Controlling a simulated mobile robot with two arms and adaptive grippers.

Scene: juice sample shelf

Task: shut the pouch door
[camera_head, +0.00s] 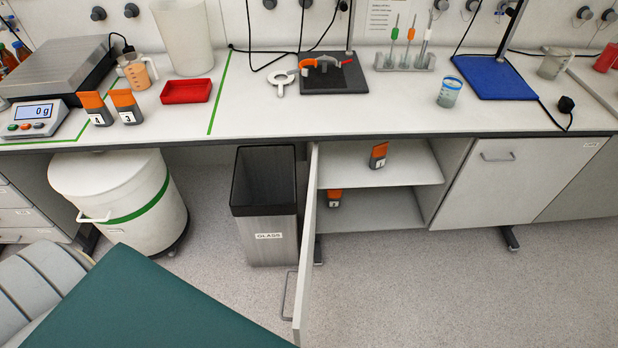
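The pouch door (306,250) is a white cabinet door under the bench. It stands wide open, hinged at the left side of its compartment and swung out toward me, so I see it nearly edge-on. Its bar handle (285,296) is low on its left face. Inside the open cabinet, one orange and grey pouch (379,155) stands on the upper shelf (410,170). Another pouch (334,198) is on the lower level, partly hidden by the door. Neither of my grippers is in view.
A grey glass bin (266,235) stands just left of the door. A white drum (125,205) is farther left. A teal surface (160,305) fills the lower left. Two numbered pouches (111,108) stand on the bench. The floor right of the door is clear.

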